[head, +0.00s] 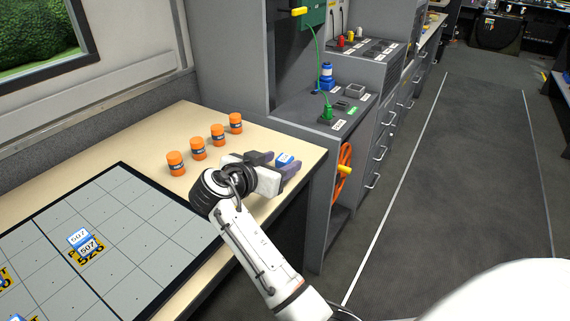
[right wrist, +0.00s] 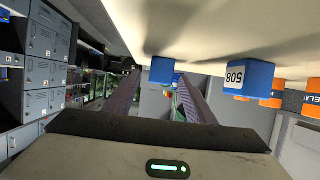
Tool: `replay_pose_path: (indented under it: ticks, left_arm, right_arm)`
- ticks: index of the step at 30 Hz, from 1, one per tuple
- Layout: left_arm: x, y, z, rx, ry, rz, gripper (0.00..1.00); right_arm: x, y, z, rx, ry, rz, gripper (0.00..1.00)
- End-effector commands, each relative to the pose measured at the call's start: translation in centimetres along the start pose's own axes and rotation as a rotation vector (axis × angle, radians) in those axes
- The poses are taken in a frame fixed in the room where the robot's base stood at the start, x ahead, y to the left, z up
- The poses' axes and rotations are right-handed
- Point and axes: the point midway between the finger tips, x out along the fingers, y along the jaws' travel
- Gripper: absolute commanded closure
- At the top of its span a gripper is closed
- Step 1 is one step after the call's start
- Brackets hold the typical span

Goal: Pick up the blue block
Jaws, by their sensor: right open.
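A small blue block (head: 285,159) with a white label lies on the beige table by the fingertips of my right gripper (head: 276,164). In the right wrist view, one blue block (right wrist: 162,70) shows between the fingertips of the open, empty right gripper (right wrist: 157,88). A second blue block (right wrist: 250,78), marked 508, is outside the right-hand finger in that view. I cannot tell which of these two the head view shows. My left gripper is not in view.
Several orange canisters (head: 198,148) stand in a row behind the gripper. A grey gridded board (head: 130,215) carries a block marked 507 (head: 79,237). A grey cabinet (head: 330,165) with an orange wheel (head: 344,160) stands right of the table. The floor aisle is clear.

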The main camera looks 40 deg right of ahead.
Motion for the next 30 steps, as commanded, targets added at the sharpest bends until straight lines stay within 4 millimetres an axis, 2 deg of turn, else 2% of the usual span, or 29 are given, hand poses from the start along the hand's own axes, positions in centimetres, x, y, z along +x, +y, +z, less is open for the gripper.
replay_pose_path:
  ticks: [4,11,12,20,26,30]
  left_arm:
    - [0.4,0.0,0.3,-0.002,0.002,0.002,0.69]
    - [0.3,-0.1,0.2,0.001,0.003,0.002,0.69]
    - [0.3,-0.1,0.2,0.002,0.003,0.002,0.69]
    - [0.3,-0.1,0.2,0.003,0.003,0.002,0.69]
    - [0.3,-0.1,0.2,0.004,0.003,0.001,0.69]
    - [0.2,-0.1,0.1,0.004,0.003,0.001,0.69]
  right_arm:
    - [2.0,0.3,0.3,-0.003,0.001,-0.001,0.5]
    - [2.3,0.3,0.2,-0.003,-0.001,-0.005,0.5]
    - [2.3,0.3,0.2,-0.003,-0.001,-0.005,0.52]
    - [2.3,0.3,0.2,-0.003,-0.001,-0.004,0.94]
    - [2.3,0.3,0.2,-0.002,0.0,-0.004,0.94]
    - [1.9,0.3,-0.8,0.002,0.0,-0.005,0.94]
